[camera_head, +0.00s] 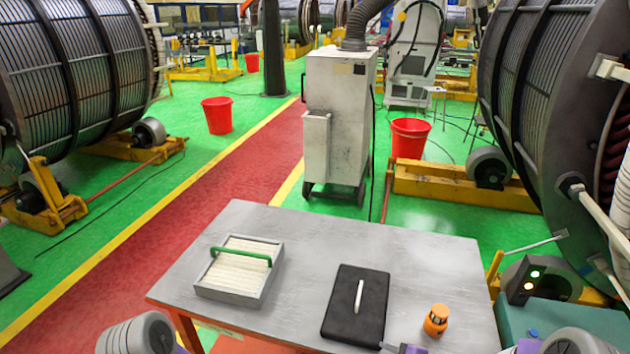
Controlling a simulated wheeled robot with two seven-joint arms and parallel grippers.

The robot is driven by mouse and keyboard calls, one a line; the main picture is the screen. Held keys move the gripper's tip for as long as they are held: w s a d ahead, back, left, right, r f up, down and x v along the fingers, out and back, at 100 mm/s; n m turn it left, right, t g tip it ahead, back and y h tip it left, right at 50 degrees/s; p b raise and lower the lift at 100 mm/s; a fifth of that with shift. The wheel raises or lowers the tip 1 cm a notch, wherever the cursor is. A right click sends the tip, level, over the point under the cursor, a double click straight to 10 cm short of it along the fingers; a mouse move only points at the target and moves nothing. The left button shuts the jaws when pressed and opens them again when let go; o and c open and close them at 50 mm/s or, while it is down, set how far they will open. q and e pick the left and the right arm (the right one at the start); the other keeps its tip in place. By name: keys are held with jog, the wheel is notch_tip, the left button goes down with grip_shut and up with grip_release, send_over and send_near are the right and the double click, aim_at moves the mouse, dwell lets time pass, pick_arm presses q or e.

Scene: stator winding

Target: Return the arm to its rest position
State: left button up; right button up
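Rounded grey links of my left arm (135,335) show at the bottom left edge, with a bit of purple beside them. Grey links of my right arm (578,342) show at the bottom right edge, also with purple beside them. Neither gripper's fingers can be made out in the head view. A small grey and purple piece (410,349) shows at the bottom edge below the black pad; it is cut off, and I cannot tell what it is.
The metal table (300,215) bears a grey tray (240,296) with pale strips and a green bar, a black pad (345,318) with a light handle, and an orange item (436,320). A white cabinet (335,110) stands behind. Large wound drums flank the aisle.

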jog(key=s+a+f+m+g+h+b, duration=0.1)
jog(key=s+a+f+m+g+b, duration=0.15)
jog(key=f+m, duration=0.35)
jog(key=s+a+f+m+g+b, duration=0.1)
jog(key=s+a+f+m, duration=0.3)
jog(key=f, duration=0.5)
jog(key=s+a+f+m+g+b, duration=0.1)
jog(key=s+f+m+g, duration=0.1)
jog(key=s+f+m, duration=0.2)
jog(key=s+a+f+m+g+h+b, duration=0.1)
jog(key=s+f+m, duration=0.3)
jog(key=s, duration=0.4)
jog(key=shift+s+f+m+g, duration=0.25)
jog(key=shift+s+m+g, duration=0.1)
jog(key=shift+m+g, duration=0.55)
